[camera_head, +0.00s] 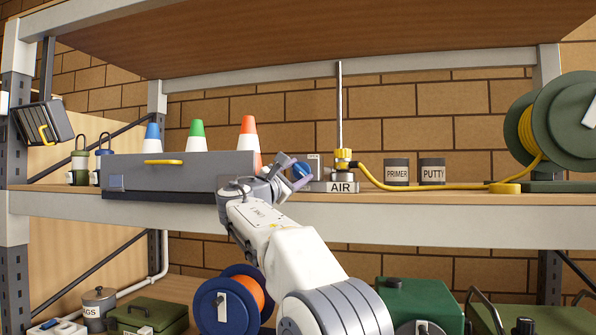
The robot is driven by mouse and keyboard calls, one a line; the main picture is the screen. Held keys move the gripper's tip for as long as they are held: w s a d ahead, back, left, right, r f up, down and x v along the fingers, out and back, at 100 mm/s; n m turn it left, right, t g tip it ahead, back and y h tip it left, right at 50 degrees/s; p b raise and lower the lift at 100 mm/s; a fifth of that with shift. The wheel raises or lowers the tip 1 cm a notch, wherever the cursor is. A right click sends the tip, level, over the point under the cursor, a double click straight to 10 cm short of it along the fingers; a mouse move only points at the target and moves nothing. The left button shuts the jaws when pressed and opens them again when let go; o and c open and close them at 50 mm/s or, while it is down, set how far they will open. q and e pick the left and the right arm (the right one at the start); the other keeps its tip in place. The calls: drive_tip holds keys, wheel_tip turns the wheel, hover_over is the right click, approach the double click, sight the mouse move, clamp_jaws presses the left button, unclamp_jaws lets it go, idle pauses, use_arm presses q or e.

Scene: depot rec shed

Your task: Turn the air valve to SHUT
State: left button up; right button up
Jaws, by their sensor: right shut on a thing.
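The air valve is on the middle shelf, behind a small plate (342,187) lettered AIR. Its brass-yellow fitting (343,158) stands at the foot of an upright grey pipe (340,105). My right gripper (298,172) reaches up from below to just left of this plate and is shut. A small blue-violet part shows at its fingertips and seems to be the valve's handle; the gripper covers much of it. A small grey plate (313,163) stands just behind; I cannot read any mark on it or the handle's setting. My left gripper is out of view.
A grey drawer box (165,176) with several cones stands left of the gripper. A yellow hose (440,188) runs right to a green reel (567,125), past the PRIMER (397,172) and PUTTY (432,171) tins. The shelf's front edge (450,207) lies below.

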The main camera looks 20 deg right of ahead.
drive_tip(key=m+g+p, duration=0.1)
drive_tip(key=m+p, duration=0.1)
drive_tip(key=m, duration=0.1)
drive_tip(key=m+g+p, duration=0.1)
drive_tip(key=m+p, duration=0.1)
drive_tip(key=m, duration=0.2)
drive_tip(key=shift+r+g, duration=0.2)
drive_tip(key=shift+g, duration=0.2)
drive_tip(key=shift+f+m+g+y+p, duration=0.1)
drive_tip(key=shift+m+g+y+p, duration=0.3)
drive_tip(key=shift+m, duration=0.35)
drive_tip(key=shift+f+m+g+y+p, duration=0.1)
drive_tip(key=shift+m+y+p, duration=0.1)
drive_tip(key=shift+m+p, duration=0.45)
drive_tip(key=shift+m, duration=0.3)
drive_tip(key=o, duration=1.4)
drive_tip(key=shift+c, duration=0.2)
drive_tip(key=shift+a, duration=0.15)
